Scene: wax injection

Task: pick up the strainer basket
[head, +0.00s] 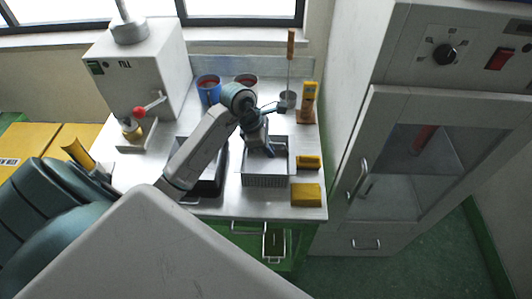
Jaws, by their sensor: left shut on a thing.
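The strainer basket (265,181) is a square, light grey metal basket with a ribbed front wall, on the right part of the steel table. My left gripper (269,150) reaches down to it from above and is shut on it, with the fingers at its back part. The fingertips and the exact grip are partly hidden by the gripper itself. I cannot tell whether the basket's bottom touches the table. My right gripper is not in view.
A dark tray (211,187) stands just left of the basket, partly behind my arm. Yellow blocks (306,195) lie to its right. A grey cabinet (365,215) bounds the right side.

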